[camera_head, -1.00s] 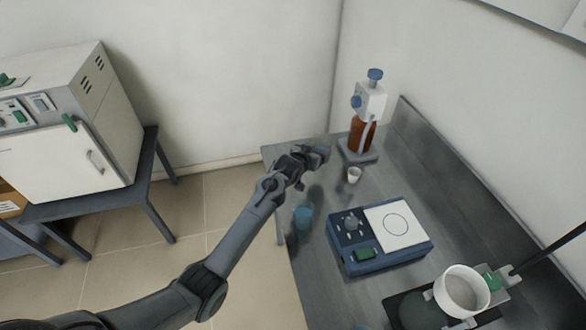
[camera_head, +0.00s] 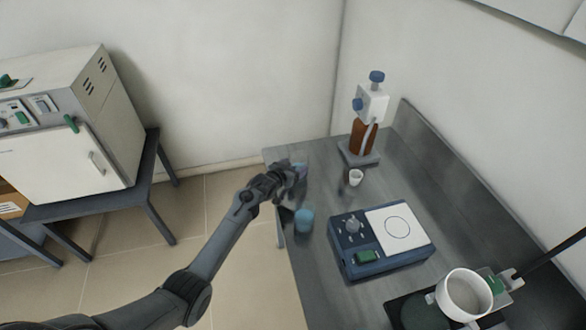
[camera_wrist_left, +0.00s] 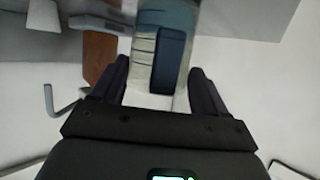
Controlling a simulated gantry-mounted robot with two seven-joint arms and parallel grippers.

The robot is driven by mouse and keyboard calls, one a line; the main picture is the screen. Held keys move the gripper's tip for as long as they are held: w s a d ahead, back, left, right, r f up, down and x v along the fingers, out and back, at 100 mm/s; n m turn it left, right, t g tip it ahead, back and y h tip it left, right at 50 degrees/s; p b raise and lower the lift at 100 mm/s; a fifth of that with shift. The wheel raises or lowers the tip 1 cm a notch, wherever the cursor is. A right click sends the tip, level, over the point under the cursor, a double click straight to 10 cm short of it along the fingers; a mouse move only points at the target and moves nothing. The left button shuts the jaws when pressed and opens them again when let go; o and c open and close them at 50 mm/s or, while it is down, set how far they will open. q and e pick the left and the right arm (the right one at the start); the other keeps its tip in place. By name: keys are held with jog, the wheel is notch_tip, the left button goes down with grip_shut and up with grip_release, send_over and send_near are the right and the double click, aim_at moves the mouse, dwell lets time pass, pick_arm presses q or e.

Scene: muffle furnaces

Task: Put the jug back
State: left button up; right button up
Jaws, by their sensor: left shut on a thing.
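My left gripper (camera_head: 290,174) is over the far left part of the grey bench. In the left wrist view, its two fingers (camera_wrist_left: 160,85) are shut on the dark blue handle (camera_wrist_left: 172,60) of a see-through jug (camera_wrist_left: 147,45). My right gripper is not in view.
A white pot (camera_head: 466,294) stands front right. A furnace (camera_head: 60,150) is at left.

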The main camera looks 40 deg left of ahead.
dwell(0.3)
pick_arm(q)
jog(key=shift+f, duration=0.2)
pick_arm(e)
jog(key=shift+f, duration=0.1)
pick_arm(q)
jog(key=o, duration=1.7)
jog(key=shift+c, duration=0.2)
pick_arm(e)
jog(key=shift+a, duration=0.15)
pick_arm(q)
jog(key=shift+r, duration=0.15)
jog(key=shift+s+r, duration=0.25)
jog(key=shift+s, duration=0.1)
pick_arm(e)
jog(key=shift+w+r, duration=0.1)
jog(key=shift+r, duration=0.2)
pick_arm(q)
jog(key=p+v, duration=0.2)
jog(key=v, duration=0.9)
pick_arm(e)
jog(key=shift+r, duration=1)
pick_arm(q)
jog(key=shift+s+f, duration=0.1)
